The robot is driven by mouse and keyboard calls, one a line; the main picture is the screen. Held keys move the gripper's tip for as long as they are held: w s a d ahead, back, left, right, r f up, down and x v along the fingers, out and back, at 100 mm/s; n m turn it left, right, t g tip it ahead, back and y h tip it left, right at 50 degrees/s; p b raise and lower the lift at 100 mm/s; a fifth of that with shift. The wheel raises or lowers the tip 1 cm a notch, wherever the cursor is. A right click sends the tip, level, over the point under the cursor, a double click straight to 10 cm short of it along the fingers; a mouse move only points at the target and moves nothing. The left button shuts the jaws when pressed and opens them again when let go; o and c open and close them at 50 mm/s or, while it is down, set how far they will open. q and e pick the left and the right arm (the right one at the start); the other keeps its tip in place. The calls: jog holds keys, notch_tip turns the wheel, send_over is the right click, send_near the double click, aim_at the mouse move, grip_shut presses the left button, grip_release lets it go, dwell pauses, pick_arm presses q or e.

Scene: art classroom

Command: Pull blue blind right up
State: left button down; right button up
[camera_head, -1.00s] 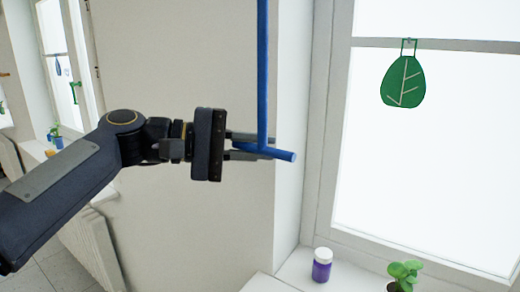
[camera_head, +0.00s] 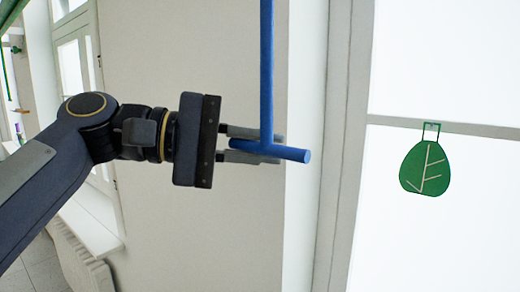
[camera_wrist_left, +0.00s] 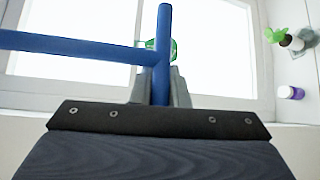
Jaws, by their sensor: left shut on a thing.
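The blue blind's pull shows as a long vertical blue rod (camera_head: 266,70) with a short blue crossbar (camera_head: 284,152) at its lower end. My left gripper (camera_head: 254,146) comes in from the left and is shut on the crossbar, in front of the wall beside the window. In the left wrist view the crossbar (camera_wrist_left: 162,50) stands between the fingers, and the rod (camera_wrist_left: 70,47) runs off to the left. The blind's cloth is not in view. My right gripper is not in view.
A bright window with a pale frame (camera_head: 345,150) is at the right, with a green leaf ornament (camera_head: 425,168) hanging there. In the left wrist view a purple jar (camera_wrist_left: 290,92) and a potted plant (camera_wrist_left: 290,40) stand on the sill. Another window and sill (camera_head: 92,215) are at the left.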

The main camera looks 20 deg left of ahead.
pick_arm(q)
jog(key=shift+r, duration=0.45)
jog(key=c, duration=1.8)
grip_release()
jog(key=o, duration=0.4)
jog(key=shift+f, duration=0.15)
jog(key=shift+a, duration=0.25)
jog(key=b+v, duration=0.1)
jog(key=v, duration=0.6)
jog(key=shift+s+a+b, duration=0.15)
jog(key=shift+s+b, duration=0.1)
jog(key=shift+b, duration=0.15)
